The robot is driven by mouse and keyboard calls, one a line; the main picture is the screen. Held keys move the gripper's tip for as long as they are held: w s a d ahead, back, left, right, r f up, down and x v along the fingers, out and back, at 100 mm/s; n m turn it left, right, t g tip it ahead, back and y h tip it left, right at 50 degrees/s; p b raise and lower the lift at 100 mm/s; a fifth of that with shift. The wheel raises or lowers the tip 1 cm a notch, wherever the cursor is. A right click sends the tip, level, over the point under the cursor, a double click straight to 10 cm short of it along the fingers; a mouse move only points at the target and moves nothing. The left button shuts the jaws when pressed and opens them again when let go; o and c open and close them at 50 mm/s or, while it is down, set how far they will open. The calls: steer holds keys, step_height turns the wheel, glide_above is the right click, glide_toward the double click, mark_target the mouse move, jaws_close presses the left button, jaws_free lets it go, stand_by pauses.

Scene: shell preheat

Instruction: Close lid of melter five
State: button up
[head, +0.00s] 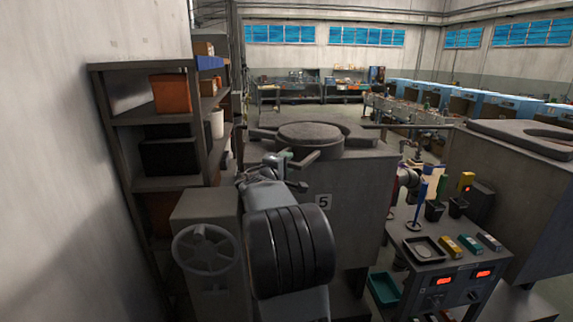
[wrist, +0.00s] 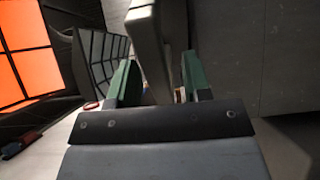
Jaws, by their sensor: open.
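Melter five (head: 345,205) is a grey block with a "5" plate on its front, in the middle of the head view. A thick round dark lid (head: 310,134) shows on its top, with a dark curved collar (head: 362,136) behind and to the right. I cannot tell how fully the lid covers the opening. My gripper (head: 285,160) is at the melter's near left top edge, partly hidden by my arm. In the wrist view, my gripper (wrist: 158,62) has its green fingers apart. A pale grey bar (wrist: 148,30) runs between or just beyond them; contact is unclear.
A shelf with boxes (head: 155,122) stands close on the left beside the wall. A grey post with a handwheel (head: 205,249) is at lower left. A control bench (head: 440,265) and another melter (head: 525,200) stand right.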

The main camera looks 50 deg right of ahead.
steer(key=shift+c, duration=0.3)
jaws_close()
steer(key=shift+d, duration=0.1)
